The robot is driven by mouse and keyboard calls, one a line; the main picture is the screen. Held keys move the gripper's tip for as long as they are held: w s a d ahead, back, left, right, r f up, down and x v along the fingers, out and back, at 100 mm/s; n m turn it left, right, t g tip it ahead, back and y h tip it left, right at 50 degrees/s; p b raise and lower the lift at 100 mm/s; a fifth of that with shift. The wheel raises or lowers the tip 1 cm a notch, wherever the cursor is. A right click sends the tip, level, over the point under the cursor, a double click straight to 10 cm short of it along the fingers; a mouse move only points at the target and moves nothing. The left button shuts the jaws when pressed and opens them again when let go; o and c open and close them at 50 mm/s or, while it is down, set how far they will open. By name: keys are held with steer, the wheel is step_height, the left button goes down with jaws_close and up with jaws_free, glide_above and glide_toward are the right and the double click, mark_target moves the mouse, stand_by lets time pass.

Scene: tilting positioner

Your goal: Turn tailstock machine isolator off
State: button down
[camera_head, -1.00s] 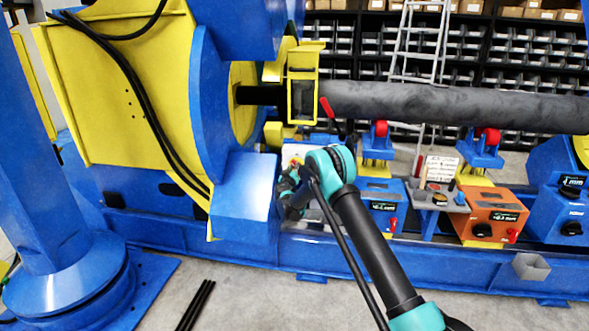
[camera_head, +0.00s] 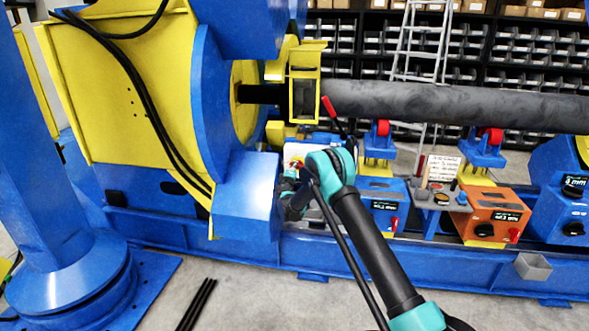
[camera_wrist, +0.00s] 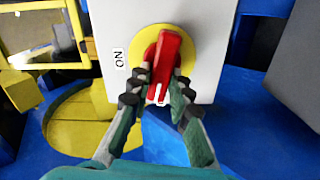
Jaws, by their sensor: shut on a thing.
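The isolator is a white box (camera_wrist: 205,55) with a round yellow plate and a red rotary handle (camera_wrist: 166,58), seen close in the wrist view. The handle stands nearly upright in that view, tilted slightly to the right at its top. "ON" is printed left of the plate. My gripper (camera_wrist: 157,88) is shut on the red handle, one finger on each side of its lower part. In the head view a little of the white box (camera_head: 294,150) shows, and my wrist hides the handle and most of the gripper.
A blue machine housing (camera_head: 247,195) stands just left of my wrist. A blue control box (camera_head: 382,205) and an orange one (camera_head: 492,215) stand to the right. A long grey pipe (camera_head: 450,103) runs above. Black rods (camera_head: 196,305) lie on the floor.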

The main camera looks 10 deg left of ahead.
steer(key=shift+f+n, duration=0.1)
steer(key=shift+n, duration=1)
steer(key=c, duration=1.4)
jaws_free()
steer(key=s, duration=1.2)
steer(key=shift+a, duration=0.25)
